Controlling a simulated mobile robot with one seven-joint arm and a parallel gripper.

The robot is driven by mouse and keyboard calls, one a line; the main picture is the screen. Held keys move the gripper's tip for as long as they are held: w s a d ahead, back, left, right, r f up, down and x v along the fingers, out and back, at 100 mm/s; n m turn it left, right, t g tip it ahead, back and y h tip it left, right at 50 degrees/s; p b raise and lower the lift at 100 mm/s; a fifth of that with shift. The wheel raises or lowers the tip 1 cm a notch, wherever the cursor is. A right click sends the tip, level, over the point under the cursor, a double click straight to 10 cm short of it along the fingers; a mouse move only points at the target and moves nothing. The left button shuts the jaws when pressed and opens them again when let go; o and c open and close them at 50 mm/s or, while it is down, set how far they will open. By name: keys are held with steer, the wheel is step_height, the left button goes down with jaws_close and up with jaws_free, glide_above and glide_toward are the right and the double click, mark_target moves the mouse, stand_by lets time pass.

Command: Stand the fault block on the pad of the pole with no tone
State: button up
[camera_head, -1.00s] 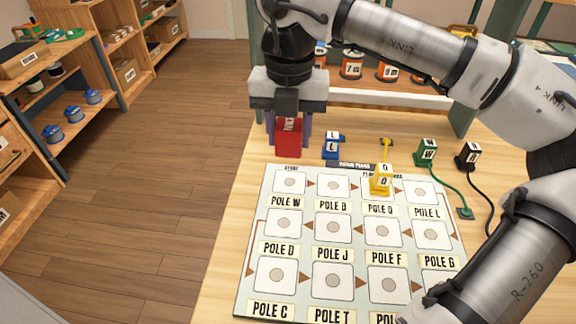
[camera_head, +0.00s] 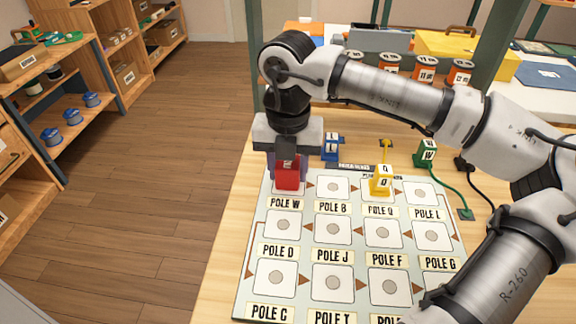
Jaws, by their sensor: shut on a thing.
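My gripper (camera_head: 288,168) points down and is shut on a red block (camera_head: 288,180), likely the fault block. The block is upright at the upper left corner of the board (camera_head: 249,225), over the pad above the POLE W label (camera_head: 285,203) and hiding it. I cannot tell whether it touches the pad. A yellow block (camera_head: 380,182) marked Q stands on the POLE Q pad. The POLE B pad (camera_head: 333,187) and POLE L pad (camera_head: 420,193) are empty. A blue block (camera_head: 333,147) marked L and a green block (camera_head: 426,152) marked W stand behind the board.
Cords run from the yellow, green and black blocks. My arm covers the board's lower right corner. The lower pads in view are empty.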

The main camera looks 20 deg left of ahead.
steer(key=o, duration=1)
step_height(320, 180, up, 12)
steer(key=shift+r+p, duration=0.1)
steer(key=shift+p, duration=0.5)
